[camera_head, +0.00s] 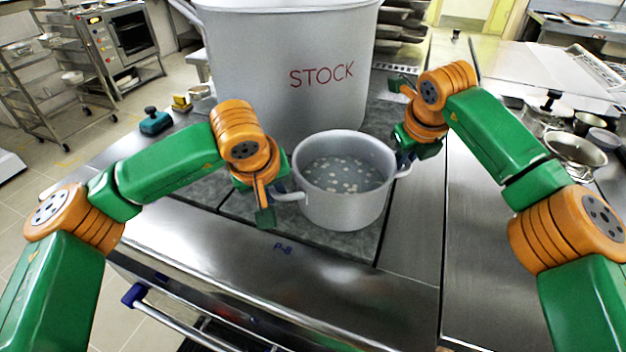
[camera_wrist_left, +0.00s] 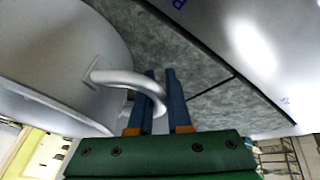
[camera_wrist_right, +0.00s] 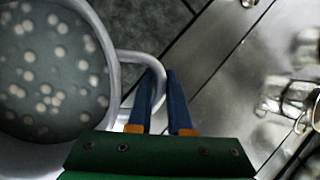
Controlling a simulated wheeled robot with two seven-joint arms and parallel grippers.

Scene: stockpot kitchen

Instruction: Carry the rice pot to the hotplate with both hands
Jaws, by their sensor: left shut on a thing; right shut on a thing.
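The rice pot (camera_head: 342,205) is a grey metal pot with two loop handles, holding cloudy liquid with pale round bits. It is upright, in front of the big STOCK pot, over mottled grey plates (camera_head: 222,190) that look like the hotplate. I cannot tell whether its base touches them. My left gripper (camera_head: 278,196) is shut on the pot's left handle, which passes between the fingers in the left wrist view (camera_wrist_left: 140,86). My right gripper (camera_head: 408,160) is shut on the right handle, which shows in the right wrist view (camera_wrist_right: 136,62).
The large STOCK pot (camera_head: 290,75) stands close behind. A steel counter (camera_head: 475,230) on the right carries pans (camera_head: 572,150) at its far side. A blue-green block with a black knob (camera_head: 155,122) sits at the left back. The steel front ledge (camera_head: 260,265) is clear.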

